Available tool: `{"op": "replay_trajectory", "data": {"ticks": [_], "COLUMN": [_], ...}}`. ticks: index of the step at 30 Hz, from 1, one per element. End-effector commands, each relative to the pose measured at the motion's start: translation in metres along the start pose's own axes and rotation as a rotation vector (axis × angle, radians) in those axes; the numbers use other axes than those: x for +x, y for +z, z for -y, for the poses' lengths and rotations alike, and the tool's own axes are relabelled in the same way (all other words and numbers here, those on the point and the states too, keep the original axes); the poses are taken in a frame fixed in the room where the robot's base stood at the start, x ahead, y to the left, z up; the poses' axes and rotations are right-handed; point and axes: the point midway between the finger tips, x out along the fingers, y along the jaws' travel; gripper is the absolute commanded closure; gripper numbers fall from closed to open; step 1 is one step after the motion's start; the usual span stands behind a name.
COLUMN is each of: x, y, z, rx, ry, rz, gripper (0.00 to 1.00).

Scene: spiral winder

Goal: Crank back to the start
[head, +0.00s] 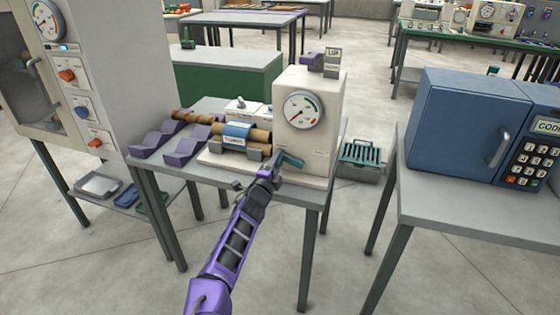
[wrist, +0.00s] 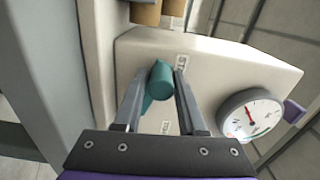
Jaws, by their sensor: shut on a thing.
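The winder is a cream box (head: 308,148) with a round dial (head: 303,109) on its front, standing on a grey table. A teal crank (head: 291,160) sits low on its front. My gripper (head: 269,176) is at the crank. In the wrist view my gripper (wrist: 155,95) has its two fingers on either side of the teal crank knob (wrist: 160,76), shut on it. The dial also shows in the wrist view (wrist: 252,115), with its needle toward the upper left. Left of the box, a cardboard tube with a blue band (head: 236,131) lies on the winder's base. The crank's pivot is mostly hidden.
Purple cradles (head: 182,150) stand left of the winder, with a brown tube (head: 193,117) on them. A purple part with a label (head: 330,62) sits on top of the box. A blue keypad cabinet (head: 465,122) stands on the right table.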

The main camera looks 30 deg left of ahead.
Motion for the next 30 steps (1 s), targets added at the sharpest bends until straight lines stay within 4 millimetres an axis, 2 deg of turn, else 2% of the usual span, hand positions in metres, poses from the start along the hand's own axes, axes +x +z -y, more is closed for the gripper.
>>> {"op": "replay_trajectory", "data": {"ticks": [1, 13, 14, 17, 30], "x": [0.0025, 0.0025, 0.0024, 0.0022, 0.0014], "y": [-0.0035, -0.0030, -0.0029, -0.0026, -0.0015], "z": [0.0084, 0.0082, 0.0081, 0.0067, 0.0026], "rx": [-0.006, -0.009, -0.008, -0.007, -0.006], "ry": [-0.014, -0.015, -0.015, -0.012, -0.005], "rz": [-0.010, -0.010, -0.010, -0.009, -0.005], "gripper": [1.00, 1.00, 0.56, 0.40, 0.40]}}
